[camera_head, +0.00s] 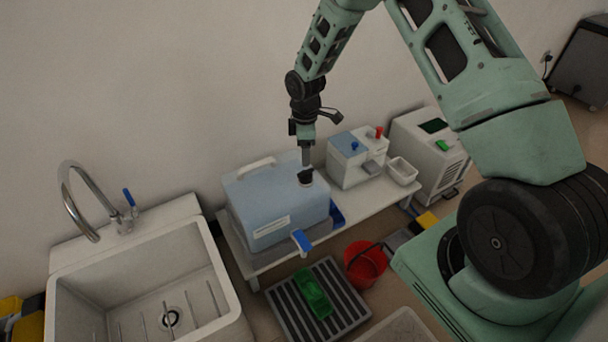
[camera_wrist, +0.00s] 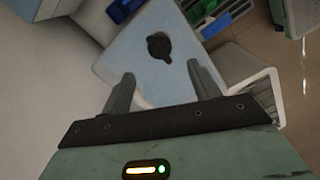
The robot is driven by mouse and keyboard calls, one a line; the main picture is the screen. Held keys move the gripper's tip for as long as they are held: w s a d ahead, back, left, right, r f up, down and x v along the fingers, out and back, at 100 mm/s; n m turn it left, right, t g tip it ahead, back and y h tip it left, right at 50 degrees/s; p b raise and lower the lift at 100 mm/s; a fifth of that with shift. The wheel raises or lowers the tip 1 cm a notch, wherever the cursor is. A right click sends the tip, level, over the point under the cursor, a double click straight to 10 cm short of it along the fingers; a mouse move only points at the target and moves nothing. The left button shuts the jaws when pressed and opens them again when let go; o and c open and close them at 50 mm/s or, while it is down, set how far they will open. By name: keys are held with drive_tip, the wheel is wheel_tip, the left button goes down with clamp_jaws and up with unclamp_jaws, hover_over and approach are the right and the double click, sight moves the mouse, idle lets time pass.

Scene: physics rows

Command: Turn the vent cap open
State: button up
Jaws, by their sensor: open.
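The vent cap is a small black round knob with a raised grip on top of a pale blue container (camera_head: 278,205). In the wrist view the vent cap (camera_wrist: 159,46) shows whole, beyond the fingertips, on the container's flat top (camera_wrist: 135,62). In the head view the cap (camera_head: 305,178) sits near the container's back right, just below my gripper (camera_head: 306,161). My gripper points down. In the wrist view my gripper (camera_wrist: 161,80) has its two fingers spread wide with nothing between them. The cap appears apart from the fingers. The exact height gap is hard to tell.
The container has a white carry handle (camera_head: 257,168) and a blue tap (camera_head: 301,240) at its front. A white box with a red knob (camera_head: 357,158) stands to its right. A sink (camera_head: 150,285) is at left. A red bucket (camera_head: 365,263) is on the floor.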

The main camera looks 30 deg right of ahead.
sight(305, 171)
wheel_tip(305, 171, down, 9)
drive_tip(key=shift+f+b, duration=0.1)
drive_tip(key=shift+b, duration=0.75)
drive_tip(key=shift+c, duration=0.3)
drive_tip(key=c, duration=0.9)
